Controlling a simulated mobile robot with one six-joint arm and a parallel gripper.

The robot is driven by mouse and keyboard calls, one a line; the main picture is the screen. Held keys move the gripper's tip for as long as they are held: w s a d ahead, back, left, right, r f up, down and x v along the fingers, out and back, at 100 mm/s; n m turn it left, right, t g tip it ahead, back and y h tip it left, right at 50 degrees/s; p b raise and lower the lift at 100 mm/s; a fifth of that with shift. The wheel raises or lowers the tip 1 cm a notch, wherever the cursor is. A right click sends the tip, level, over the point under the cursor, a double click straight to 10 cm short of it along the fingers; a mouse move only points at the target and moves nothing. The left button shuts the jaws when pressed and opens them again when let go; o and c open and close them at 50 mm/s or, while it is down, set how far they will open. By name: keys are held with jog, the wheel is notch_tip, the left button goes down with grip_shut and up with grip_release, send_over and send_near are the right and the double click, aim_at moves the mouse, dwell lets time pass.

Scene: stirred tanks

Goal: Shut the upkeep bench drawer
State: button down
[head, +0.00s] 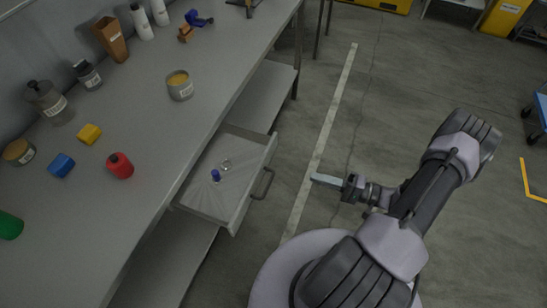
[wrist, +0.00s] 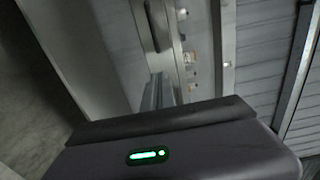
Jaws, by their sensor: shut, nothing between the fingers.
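The upkeep bench drawer (head: 228,212) stands pulled out from under the grey bench top in the head view. Its front faces right and carries a dark bar handle (head: 263,184). Inside lie a small blue-topped item (head: 215,175) and a small clear or metallic item (head: 226,164). My gripper (head: 317,178) is shut and empty, to the right of the handle and apart from it, its fingers pointing left toward the drawer front. The wrist view is dark and tilted; I cannot surely tell the drawer there.
The bench top (head: 150,130) holds a grey tin (head: 179,86), a red item (head: 120,165), yellow and blue blocks, and several bottles along the wall. A lower shelf (head: 165,262) runs beneath. The floor (head: 390,75) right of the bench is clear, with a pale stripe.

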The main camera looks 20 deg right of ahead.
aim_at(267, 163)
jog(key=b+x, duration=0.1)
jog(key=x, duration=0.3)
jog(key=b+x, duration=0.1)
jog(key=x, duration=0.3)
jog(key=b+x, duration=0.1)
jog(key=x, duration=0.4)
jog(key=shift+f, duration=0.3)
jog(key=shift+w+a+r, duration=0.1)
jog(key=shift+w+a, duration=0.2)
jog(key=shift+w, duration=0.1)
jog(key=shift+a, duration=0.1)
